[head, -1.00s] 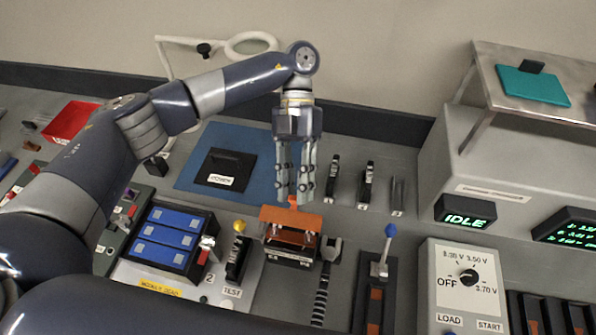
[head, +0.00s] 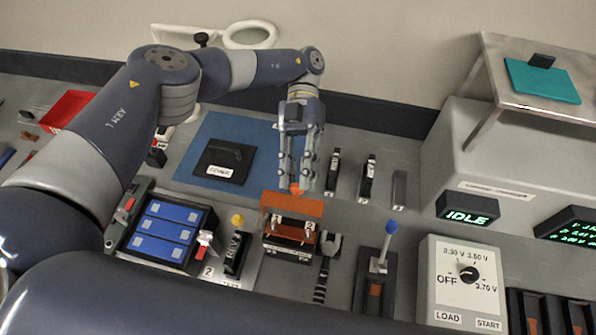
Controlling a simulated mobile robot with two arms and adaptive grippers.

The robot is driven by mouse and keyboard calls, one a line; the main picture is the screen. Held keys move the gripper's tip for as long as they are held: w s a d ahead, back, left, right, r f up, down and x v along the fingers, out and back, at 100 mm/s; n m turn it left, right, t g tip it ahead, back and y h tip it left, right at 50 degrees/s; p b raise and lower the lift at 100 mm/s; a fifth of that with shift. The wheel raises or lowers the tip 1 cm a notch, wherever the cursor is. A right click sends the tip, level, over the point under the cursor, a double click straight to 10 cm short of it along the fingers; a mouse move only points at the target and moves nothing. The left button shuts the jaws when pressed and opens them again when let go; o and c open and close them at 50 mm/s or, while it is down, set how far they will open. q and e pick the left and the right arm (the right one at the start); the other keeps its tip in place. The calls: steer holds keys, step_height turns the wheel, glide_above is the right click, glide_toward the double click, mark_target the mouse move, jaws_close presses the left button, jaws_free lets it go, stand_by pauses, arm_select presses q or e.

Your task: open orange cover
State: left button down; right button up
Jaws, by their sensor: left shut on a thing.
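The orange cover (head: 292,206) sits on a small dark terminal block (head: 288,243) near the middle of the bench. It stands tilted up at the back of the block, and two small terminals show below it. My left gripper (head: 296,187) comes down from above and behind, with its fingertips shut on the small orange tab at the cover's top edge. My right gripper is not in view.
A blue battery module (head: 166,235) and a yellow-knobbed lever (head: 238,222) stand to the left. A blue-knobbed lever (head: 390,228) and a charger panel (head: 463,284) stand to the right. A blue mat (head: 213,150) with a black cover lies behind.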

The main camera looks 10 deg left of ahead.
arm_select(q)
steer(key=shift+f, duration=0.2)
steer(key=c, duration=1.3)
jaws_free()
steer(key=shift+s, duration=0.1)
steer(key=shift+c, duration=0.2)
steer(key=shift+r, duration=0.1)
step_height(320, 180, up, 10)
